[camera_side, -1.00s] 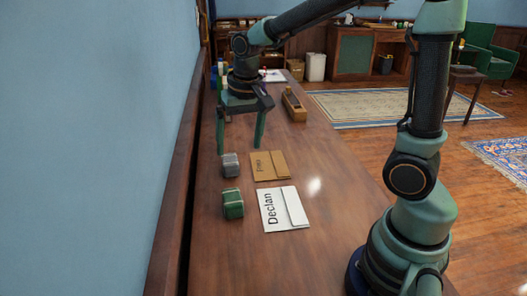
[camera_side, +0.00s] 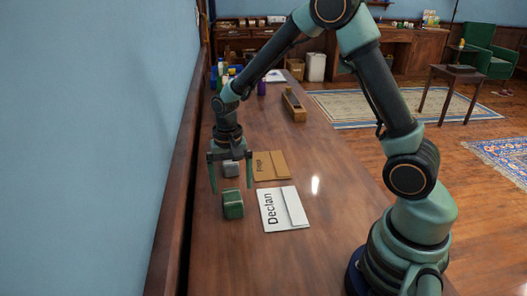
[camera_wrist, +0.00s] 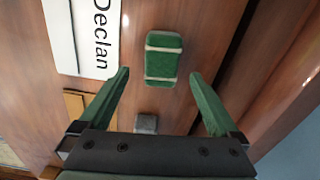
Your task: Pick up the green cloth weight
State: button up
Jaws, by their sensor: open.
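The green cloth weight (camera_side: 232,204) is a small block with pale bands, lying on the wooden bench top at the near left. It also shows in the wrist view (camera_wrist: 163,60), ahead of my fingertips and roughly centred between their lines. My gripper (camera_side: 230,188) is open and empty, pointing down above the bench, behind the green weight in the side view. Its two green fingers also show in the wrist view (camera_wrist: 159,74), spread apart and not touching the weight. A grey weight (camera_side: 231,169) sits just behind the green one, partly hidden by my gripper.
A white envelope marked "Declan" (camera_side: 284,209) lies right of the green weight. A brown envelope (camera_side: 271,165) lies behind it. A wooden plane (camera_side: 293,105) and a purple bottle (camera_side: 262,87) stand farther back. A blue wall (camera_side: 110,140) runs along the left.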

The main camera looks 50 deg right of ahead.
aim_at(232, 197)
jog(key=shift+s+a+f, duration=0.1)
jog(key=shift+a+f, duration=0.05)
jog(key=shift+f, duration=1.2)
jog(key=shift+a+f, duration=0.1)
jog(key=shift+f, duration=1.2)
grip_shut()
